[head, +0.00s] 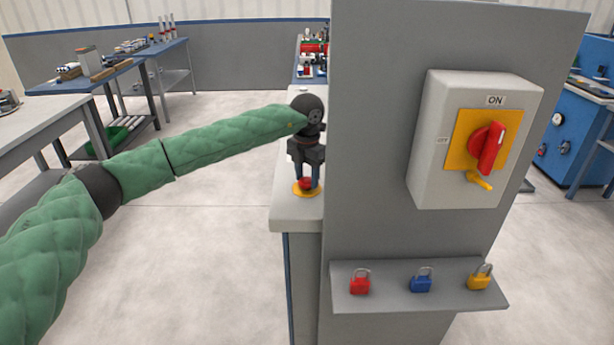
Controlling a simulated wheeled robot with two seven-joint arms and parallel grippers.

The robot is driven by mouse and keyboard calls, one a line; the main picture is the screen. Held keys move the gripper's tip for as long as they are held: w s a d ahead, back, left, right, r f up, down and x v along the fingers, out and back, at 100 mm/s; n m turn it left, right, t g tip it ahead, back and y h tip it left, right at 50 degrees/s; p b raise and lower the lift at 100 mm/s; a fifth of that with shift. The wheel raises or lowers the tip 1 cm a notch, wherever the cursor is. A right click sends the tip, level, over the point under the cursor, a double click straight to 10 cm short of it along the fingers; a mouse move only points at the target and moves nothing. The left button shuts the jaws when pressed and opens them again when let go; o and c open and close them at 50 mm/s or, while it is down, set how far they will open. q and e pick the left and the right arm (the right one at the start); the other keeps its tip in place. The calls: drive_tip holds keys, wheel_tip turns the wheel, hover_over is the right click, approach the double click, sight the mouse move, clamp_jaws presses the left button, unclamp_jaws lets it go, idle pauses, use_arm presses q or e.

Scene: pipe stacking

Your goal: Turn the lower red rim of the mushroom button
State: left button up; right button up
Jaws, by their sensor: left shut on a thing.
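The red mushroom button (305,184) sits on a yellow round base (307,194) on top of the grey console (297,215), left of the tall grey panel. My left gripper (306,184) points straight down over the button, with its two fingers on either side of the red part, shut on it. The fingers hide much of the button, and its lower rim cannot be told apart from the rest at this size. My right gripper is not in view.
The tall grey panel (374,120) stands close to the right of my gripper. It carries a switch box (432,145) with a red handle (491,148), and a shelf (391,296) with red, blue and yellow padlocks. Workbenches stand at the back left.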

use_arm(q)
drive_tip(key=o, duration=1)
drive_tip(key=shift+f, duration=0.1)
drive_tip(key=shift+r, duration=0.7)
wheel_tip(320, 180, up, 6)
drive_tip(key=shift+f+b, duration=0.15)
drive_tip(key=shift+b, duration=0.6)
drive_tip(key=shift+r, duration=0.4)
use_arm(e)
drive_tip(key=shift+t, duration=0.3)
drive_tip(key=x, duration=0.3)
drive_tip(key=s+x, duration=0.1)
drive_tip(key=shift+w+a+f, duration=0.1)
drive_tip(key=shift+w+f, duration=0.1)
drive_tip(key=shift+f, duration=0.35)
use_arm(q)
drive_tip(key=shift+f, duration=0.1)
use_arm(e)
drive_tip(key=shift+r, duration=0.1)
